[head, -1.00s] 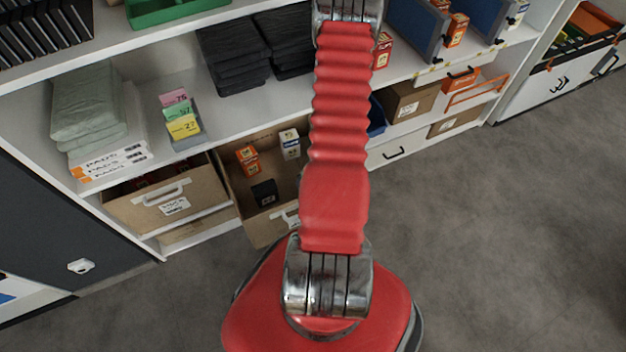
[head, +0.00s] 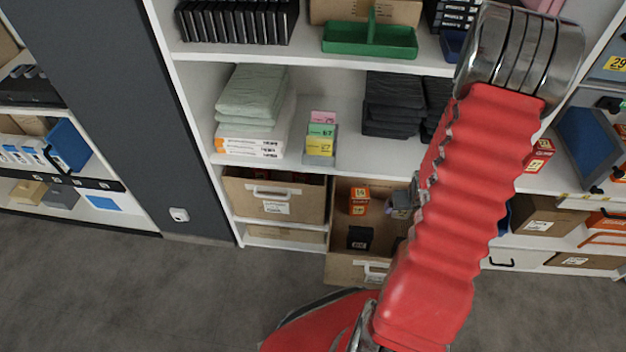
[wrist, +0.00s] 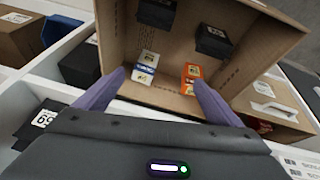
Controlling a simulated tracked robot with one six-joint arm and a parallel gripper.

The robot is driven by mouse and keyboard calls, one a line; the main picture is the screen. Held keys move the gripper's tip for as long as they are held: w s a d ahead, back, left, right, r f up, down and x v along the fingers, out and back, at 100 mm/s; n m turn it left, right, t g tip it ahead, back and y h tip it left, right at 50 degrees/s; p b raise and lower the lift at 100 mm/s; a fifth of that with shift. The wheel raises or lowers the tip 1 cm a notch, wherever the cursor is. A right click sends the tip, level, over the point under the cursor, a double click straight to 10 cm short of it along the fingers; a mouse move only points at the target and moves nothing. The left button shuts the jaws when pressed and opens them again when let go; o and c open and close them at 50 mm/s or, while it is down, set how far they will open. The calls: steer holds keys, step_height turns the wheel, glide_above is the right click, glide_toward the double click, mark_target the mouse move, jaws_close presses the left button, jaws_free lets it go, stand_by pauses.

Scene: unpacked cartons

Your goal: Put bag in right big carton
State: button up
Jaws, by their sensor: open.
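An open brown carton (head: 345,268) is pulled out low on the shelf unit. A second brown carton (head: 293,209) with a white handle is to its left. The open carton (wrist: 115,45) fills the top of the wrist view. It holds an orange box (wrist: 191,74), a white-and-blue box (wrist: 146,68) and black boxes (wrist: 213,40). My gripper (wrist: 160,88) is open and empty at the carton's near edge. Soft grey-green packages (head: 252,92) and black folded bundles (head: 390,103) lie on the shelf above; I cannot tell which is the bag.
Numbered coloured cards (head: 320,138) stand between the two stacks. A green caddy (head: 370,41) is on the upper shelf. More cartons (head: 543,222) are at the right. The grey floor in front is clear. My red arm hides part of the shelves.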

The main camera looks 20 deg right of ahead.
steer(key=w+a+r+n+t, duration=0.1)
steer(key=w+a+r, duration=0.2)
steer(key=a+r, duration=0.7)
steer(key=w+a+r+n, duration=0.1)
steer(key=w+a+r, duration=0.35)
steer(key=r, duration=0.85)
steer(key=s+a+r+n+y, duration=0.1)
steer(key=s+a+r, duration=0.5)
steer(key=a, duration=0.3)
steer(key=s+a+r+n+t+y, duration=0.1)
steer(key=s+a+r, duration=0.5)
steer(key=a, duration=0.4)
steer(key=shift+s+a+r+n+y, duration=0.15)
steer(key=shift+s+r+n+y, duration=0.2)
steer(key=shift+r, duration=0.3)
steer(key=shift+c, duration=0.4)
